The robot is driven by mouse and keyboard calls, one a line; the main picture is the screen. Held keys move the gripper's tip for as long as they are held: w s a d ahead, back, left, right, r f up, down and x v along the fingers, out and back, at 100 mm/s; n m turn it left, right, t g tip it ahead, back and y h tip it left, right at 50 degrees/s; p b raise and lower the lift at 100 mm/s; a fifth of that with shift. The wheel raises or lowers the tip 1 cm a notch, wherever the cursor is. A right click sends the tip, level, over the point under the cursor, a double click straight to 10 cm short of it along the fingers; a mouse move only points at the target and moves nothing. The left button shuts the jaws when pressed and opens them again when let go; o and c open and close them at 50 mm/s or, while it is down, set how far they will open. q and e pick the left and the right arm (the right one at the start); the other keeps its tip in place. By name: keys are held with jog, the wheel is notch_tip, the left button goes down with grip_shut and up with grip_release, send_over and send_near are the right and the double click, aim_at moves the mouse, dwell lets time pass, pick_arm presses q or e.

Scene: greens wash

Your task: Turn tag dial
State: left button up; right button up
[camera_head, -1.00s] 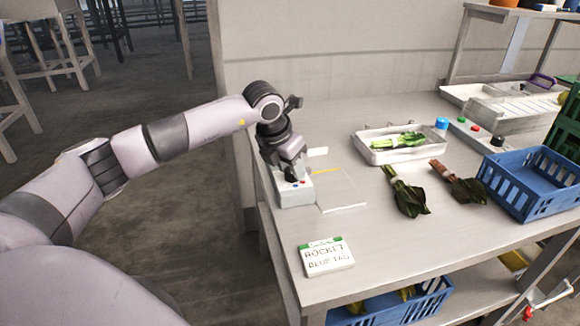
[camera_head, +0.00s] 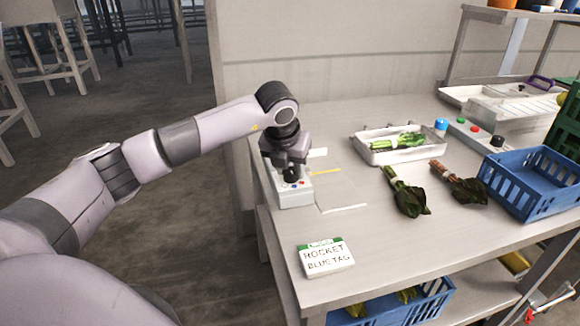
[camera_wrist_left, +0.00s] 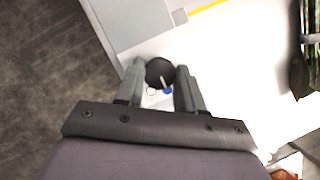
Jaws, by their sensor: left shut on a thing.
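The tag dial (camera_wrist_left: 159,72) is a round black knob with a pale pointer line, seen in the left wrist view between the fingers of my left gripper (camera_wrist_left: 160,84). It sits on a small light-grey box (camera_head: 296,198) at the table's left edge. Red and blue dots show beside the dial on the box top. My left gripper (camera_head: 291,174) points down over the box and is shut on the dial. In the head view the gripper largely covers the dial. My right gripper is in neither view.
A card (camera_head: 326,258) reads "ROCKET BLUE TAG" at the table's front. A metal tray (camera_head: 372,157) with greens, two leafy bunches (camera_head: 407,194) (camera_head: 458,184) and a blue crate (camera_head: 530,207) stand to the right. The table's front middle is clear.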

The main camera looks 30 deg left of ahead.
aim_at(286, 188)
pick_arm(q)
jog(key=o, duration=1)
jog(key=shift+o, duration=0.2)
jog(key=shift+r, duration=0.15)
jog(key=v, duration=0.7)
jog(key=shift+b, duration=0.3)
jog(key=shift+s, duration=0.1)
